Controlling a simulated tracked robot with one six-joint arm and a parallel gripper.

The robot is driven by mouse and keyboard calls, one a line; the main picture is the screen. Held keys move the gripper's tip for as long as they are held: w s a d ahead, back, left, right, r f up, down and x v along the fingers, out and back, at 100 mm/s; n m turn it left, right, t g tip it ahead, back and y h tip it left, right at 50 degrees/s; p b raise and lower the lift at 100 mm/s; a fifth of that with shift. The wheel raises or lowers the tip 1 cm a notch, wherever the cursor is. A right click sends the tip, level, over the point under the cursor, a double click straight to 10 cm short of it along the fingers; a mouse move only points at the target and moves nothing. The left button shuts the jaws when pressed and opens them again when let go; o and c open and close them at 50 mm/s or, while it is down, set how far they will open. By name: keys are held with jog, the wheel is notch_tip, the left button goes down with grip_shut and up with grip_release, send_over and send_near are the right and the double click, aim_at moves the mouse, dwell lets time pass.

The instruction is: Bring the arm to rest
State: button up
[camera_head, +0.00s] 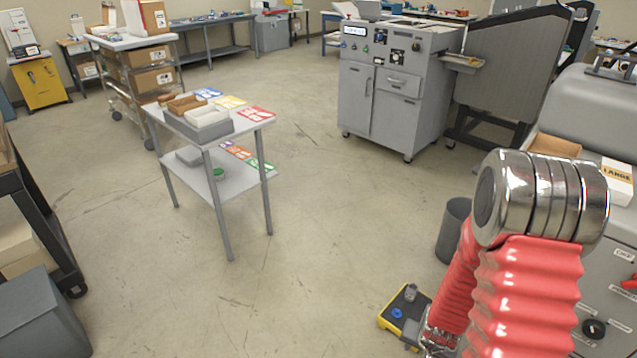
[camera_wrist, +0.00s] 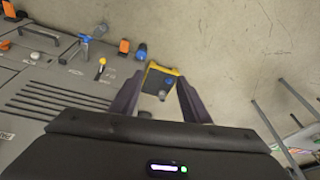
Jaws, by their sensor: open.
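My arm shows at the lower right of the head view, with red ribbed sleeves (camera_head: 525,300) and a bent silver joint (camera_head: 540,198) at its top. My gripper is not visible in that view. In the wrist view, the two dark fingers of my gripper (camera_wrist: 158,88) stand apart with nothing held between them. The dark wrist housing with a small lit strip fills the bottom of that view.
A grey machine (camera_head: 608,268) stands close at the right; a grey bin (camera_head: 453,232) is beside it. A grey cart (camera_head: 190,140) with trays and cards stands left of centre. A grey cabinet machine (camera_head: 390,90) is farther back. The middle floor (camera_head: 310,220) is clear.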

jog(key=s+a+r+n, duration=0.2)
jog(key=s+a+r, duration=0.2)
jog(key=r, duration=0.9)
jog(key=s+a+r+n+t, duration=0.1)
jog(key=s+a+r+n, duration=0.1)
jog(key=r, duration=1.1)
jog(key=s+a+r+n+t+y, duration=0.1)
jog(key=s+a+r, duration=0.4)
jog(key=r, duration=0.8)
jog(key=shift+s+a+r+n, duration=0.15)
jog(key=shift+s+a+n, duration=0.25)
jog(key=shift+s, duration=0.45)
jog(key=shift+d, duration=0.1)
jog(key=shift+c, duration=0.4)
jog(key=shift+c, duration=1.1)
